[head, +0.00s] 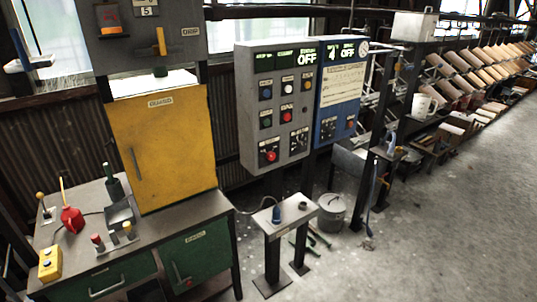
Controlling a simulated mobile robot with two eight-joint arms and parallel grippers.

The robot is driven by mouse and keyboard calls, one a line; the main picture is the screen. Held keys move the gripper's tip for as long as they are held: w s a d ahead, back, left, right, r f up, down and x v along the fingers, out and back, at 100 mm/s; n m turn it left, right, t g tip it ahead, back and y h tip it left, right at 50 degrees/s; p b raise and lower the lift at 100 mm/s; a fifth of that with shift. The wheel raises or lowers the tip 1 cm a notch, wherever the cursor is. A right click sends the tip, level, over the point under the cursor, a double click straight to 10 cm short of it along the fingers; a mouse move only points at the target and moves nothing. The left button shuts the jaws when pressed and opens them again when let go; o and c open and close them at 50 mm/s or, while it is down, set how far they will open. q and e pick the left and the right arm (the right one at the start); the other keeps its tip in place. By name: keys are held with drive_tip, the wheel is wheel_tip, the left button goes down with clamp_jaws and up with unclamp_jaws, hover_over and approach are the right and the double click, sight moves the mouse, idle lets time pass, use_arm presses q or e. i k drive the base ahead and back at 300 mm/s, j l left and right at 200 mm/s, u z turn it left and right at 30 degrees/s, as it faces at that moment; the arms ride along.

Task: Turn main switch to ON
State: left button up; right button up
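A grey control cabinet (272,105) stands in the middle of the head view. Its top display (306,57) reads OFF. Rows of coloured buttons sit below, with a dark rotary switch (299,139) at lower right and a red mushroom button (271,156) at lower left. A blue panel (340,105) adjoins it on the right; its display also reads OFF. A grey box (140,35) at upper left carries an upright orange-yellow lever (161,41). The labels are too small to tell which is the main switch. Neither gripper is in view.
The floor (450,235) at right is clear.

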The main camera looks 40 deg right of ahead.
sight(271, 156)
drive_tip(key=z, duration=1.25)
